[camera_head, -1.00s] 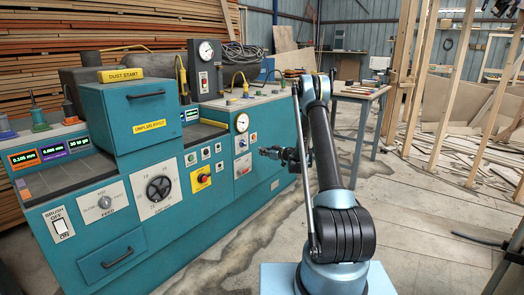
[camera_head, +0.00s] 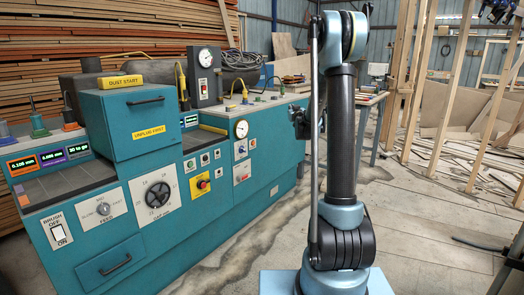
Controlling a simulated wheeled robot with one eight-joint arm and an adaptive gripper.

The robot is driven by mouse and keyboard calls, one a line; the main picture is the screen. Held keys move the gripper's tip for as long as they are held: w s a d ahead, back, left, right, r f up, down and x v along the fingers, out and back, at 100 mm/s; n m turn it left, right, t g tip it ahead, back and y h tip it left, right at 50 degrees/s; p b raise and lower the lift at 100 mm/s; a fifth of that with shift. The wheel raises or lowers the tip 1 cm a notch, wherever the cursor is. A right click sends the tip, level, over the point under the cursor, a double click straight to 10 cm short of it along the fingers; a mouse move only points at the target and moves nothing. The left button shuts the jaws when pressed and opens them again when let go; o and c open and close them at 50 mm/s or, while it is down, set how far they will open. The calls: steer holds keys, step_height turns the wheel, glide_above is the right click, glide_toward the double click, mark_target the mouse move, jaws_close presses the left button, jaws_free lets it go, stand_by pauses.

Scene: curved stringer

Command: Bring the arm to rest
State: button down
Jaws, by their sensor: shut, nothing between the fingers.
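My arm (camera_head: 343,140) stands nearly upright in the middle of the head view. Its lower link rises from the blue-grey base joint, and the elbow is near the top edge. My gripper (camera_head: 296,116) shows as a small dark shape just left of the arm, in front of the far end of the teal machine. It is shut and empty. Part of the wrist is hidden behind the arm's own link.
A teal machine (camera_head: 140,235) with knobs, switches and gauges fills the left side. A workbench (camera_head: 370,105) stands behind my arm. Timber studs (camera_head: 445,100) and scattered boards (camera_head: 430,165) are at right.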

steer(key=s+d+f+m+g+h, duration=0.1)
steer(key=s+d+m+g+h, duration=0.3)
steer(key=s, duration=0.9)
steer(key=s+d+f+m+g+h, duration=0.1)
steer(key=s+d+g+h, duration=0.15)
steer(key=s+d, duration=0.75)
steer(key=s+a+f+n+g+y, duration=0.1)
steer(key=s+a+f+g, duration=0.2)
steer(key=s, duration=1)
steer(key=s+a+f+g+y, duration=0.2)
steer(key=s+f, duration=0.7)
steer(key=s, duration=0.5)
steer(key=s+a+f+n+g+y, duration=0.1)
steer(key=s+a+f+g, duration=0.3)
steer(key=s, duration=0.9)
step_height(320, 180, down, 3)
steer(key=shift+s+a+r+n+y, duration=0.15)
steer(key=shift+s+a+n+y, duration=0.25)
steer(key=shift+a, duration=0.7)
steer(key=shift+w+g, duration=0.15)
steer(key=shift+g, duration=0.1)
